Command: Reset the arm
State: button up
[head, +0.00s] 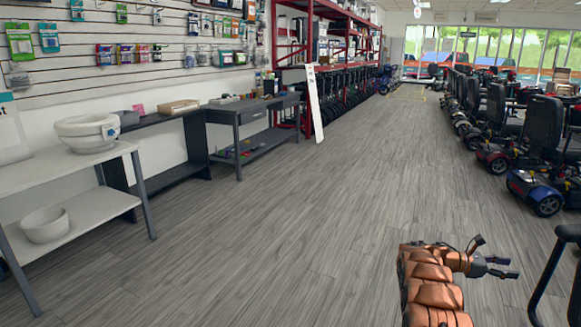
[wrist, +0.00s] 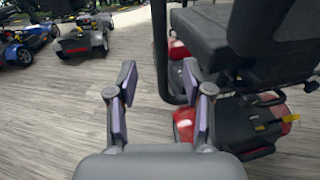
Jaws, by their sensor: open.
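My arm is folded low at the bottom right of the head view, with orange links. My gripper (head: 513,268) points to the right there, its fingers apart. In the wrist view my gripper (wrist: 160,105) is open, with purple pads on both fingers and nothing between them. Beyond the fingers lies grey floor. A red scooter (wrist: 185,124) with a black seat stands just beyond and right of the fingers. I cannot tell how near it is to the right finger.
Scooters (head: 520,140) stand in a row along the right side. A white table (head: 70,176) and dark grey desks (head: 240,113) line the left wall. Red shelving (head: 307,60) stands further back, with a white board (head: 314,103) leaning there. The middle floor (head: 330,190) is clear.

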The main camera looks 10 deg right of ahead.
jog(key=s+a+r+m+t+y+p, duration=0.1)
jog(key=s+a+r+m+y+p, duration=0.35)
jog(key=a+r, duration=0.7)
jog(key=s+a+r+m+t+y+p, duration=0.1)
jog(key=s+a+r+m+y+p, duration=0.15)
jog(key=s+a+r+p, duration=0.7)
jog(key=s+a+r+m+t+y+p, duration=0.1)
jog(key=s+a+r+m+y+p, duration=0.1)
jog(key=s+a, duration=0.6)
jog(key=s+a+r+m+y+p, duration=0.2)
jog(key=s+a+r+y+p, duration=0.2)
jog(key=a, duration=1.1)
jog(key=s+a+r+m+t+y+p, duration=0.1)
jog(key=s+a+r+p, duration=0.5)
jog(key=s+a, duration=0.6)
notch_tip(320, 180, up, 3)
jog(key=s+m+y, duration=0.1)
jog(key=y, duration=0.1)
jog(key=shift+a+f+m+t+y, duration=0.15)
jog(key=shift+a+m+t+y, duration=0.05)
jog(key=shift+m+t+y, duration=0.1)
jog(key=shift+c, duration=0.3)
jog(key=shift+c, duration=0.6)
jog(key=shift+d, duration=0.15)
